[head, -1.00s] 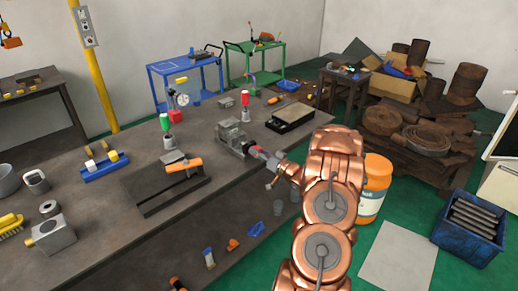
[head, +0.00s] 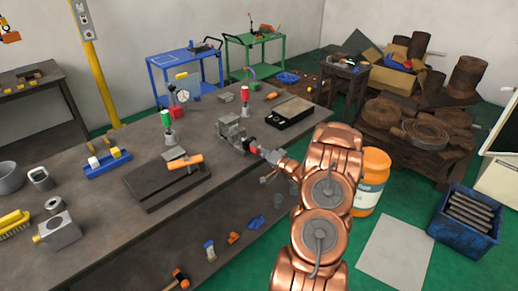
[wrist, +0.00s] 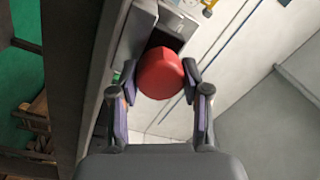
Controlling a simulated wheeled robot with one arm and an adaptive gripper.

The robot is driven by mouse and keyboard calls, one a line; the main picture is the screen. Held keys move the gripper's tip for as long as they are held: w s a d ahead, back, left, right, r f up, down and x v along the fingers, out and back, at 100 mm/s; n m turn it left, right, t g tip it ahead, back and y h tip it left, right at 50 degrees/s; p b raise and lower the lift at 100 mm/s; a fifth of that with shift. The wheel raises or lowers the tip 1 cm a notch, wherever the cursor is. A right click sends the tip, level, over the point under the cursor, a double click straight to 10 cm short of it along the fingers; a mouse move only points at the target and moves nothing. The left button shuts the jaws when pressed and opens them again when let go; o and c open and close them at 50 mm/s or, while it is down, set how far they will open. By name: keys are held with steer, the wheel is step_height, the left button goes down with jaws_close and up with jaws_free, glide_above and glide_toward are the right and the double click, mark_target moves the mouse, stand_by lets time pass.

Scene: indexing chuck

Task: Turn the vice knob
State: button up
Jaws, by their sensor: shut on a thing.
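The vice (head: 232,134) is a grey metal block on the workbench, near its right front edge in the head view. Its red knob (wrist: 160,73) fills the middle of the wrist view and faces my camera. My gripper (wrist: 158,85) is shut on the red knob, one finger on its left side and one on its right. In the head view my gripper (head: 262,151) reaches the knob from the right, and the knob is mostly hidden there.
On the workbench (head: 95,210) are a black plate with an orange-handled hammer (head: 184,161), a blue holder (head: 107,163) and a black tray (head: 291,112). An orange bucket (head: 371,180) and a blue crate (head: 465,222) stand to the right of my arm.

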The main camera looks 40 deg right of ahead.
steer(key=shift+f, duration=0.1)
steer(key=o, duration=1.1)
steer(key=shift+o, duration=0.2)
steer(key=shift+s, duration=0.1)
steer(key=s, duration=1.2)
steer(key=shift+f, duration=0.15)
